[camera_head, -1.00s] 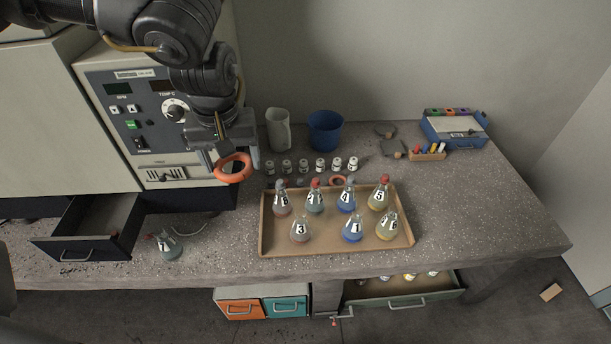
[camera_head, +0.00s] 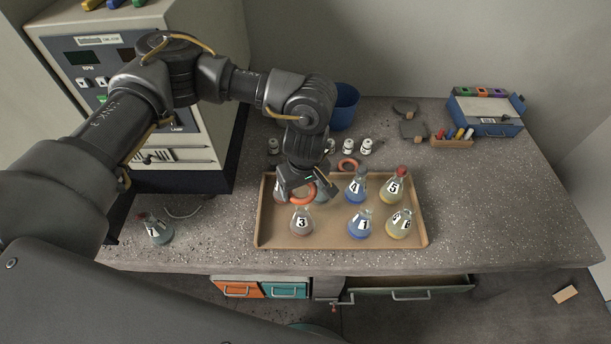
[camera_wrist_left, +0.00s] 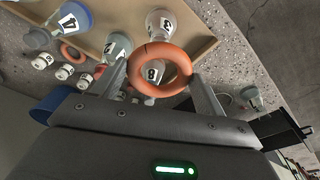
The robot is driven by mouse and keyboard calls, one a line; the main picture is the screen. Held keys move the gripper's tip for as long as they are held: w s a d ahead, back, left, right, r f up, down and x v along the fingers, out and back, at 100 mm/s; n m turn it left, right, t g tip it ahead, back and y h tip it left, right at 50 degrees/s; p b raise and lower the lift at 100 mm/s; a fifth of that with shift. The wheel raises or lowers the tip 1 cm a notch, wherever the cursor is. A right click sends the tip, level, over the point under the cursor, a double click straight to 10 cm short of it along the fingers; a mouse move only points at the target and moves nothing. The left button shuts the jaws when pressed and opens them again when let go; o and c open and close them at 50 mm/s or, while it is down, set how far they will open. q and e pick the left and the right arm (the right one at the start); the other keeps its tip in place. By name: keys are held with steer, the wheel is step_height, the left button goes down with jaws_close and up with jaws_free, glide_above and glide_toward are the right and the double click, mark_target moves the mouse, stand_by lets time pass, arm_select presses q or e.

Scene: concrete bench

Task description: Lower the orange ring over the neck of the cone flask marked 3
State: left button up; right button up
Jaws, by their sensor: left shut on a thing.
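My left gripper (camera_head: 308,194) is shut on the orange ring (camera_head: 304,202) above the left part of the tray. The ring lies roughly flat between the fingertips in the left wrist view (camera_wrist_left: 134,70). The cone flask marked 3 (camera_head: 301,223) stands upright in the tray's front left, just in front of the ring in the head view. It also shows beyond the ring in the left wrist view (camera_wrist_left: 160,24). The ring is apart from its neck. Another flask (camera_wrist_left: 152,73) shows through the ring. My right gripper is not in view.
The tray (camera_head: 342,243) also holds the flasks marked 4 (camera_head: 356,188), 5 (camera_head: 393,188) and 1 (camera_head: 360,225), among others. A second orange ring (camera_head: 348,164) lies behind it near small vials (camera_head: 366,147). A blue bucket (camera_head: 346,103) stands farther back. Another flask (camera_head: 157,231) is at left.

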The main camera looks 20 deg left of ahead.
arm_select(q)
steer(key=b, duration=0.3)
glide_above(303, 211)
steer(key=w, duration=0.1)
steer(key=f, duration=0.5)
steer(key=shift+w+a+f, duration=0.2)
steer(key=shift+a+f, duration=0.05)
steer(key=shift+a, duration=0.05)
steer(key=shift+f, duration=0.55)
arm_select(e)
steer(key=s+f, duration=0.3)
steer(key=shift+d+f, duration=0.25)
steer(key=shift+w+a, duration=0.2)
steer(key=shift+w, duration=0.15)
arm_select(q)
steer(key=shift+s+b, duration=0.1)
steer(key=shift+b, duration=0.65)
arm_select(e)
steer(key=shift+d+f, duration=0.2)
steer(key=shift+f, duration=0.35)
arm_select(q)
steer(key=shift+f+b, duration=1.1)
steer(key=shift+b, duration=0.05)
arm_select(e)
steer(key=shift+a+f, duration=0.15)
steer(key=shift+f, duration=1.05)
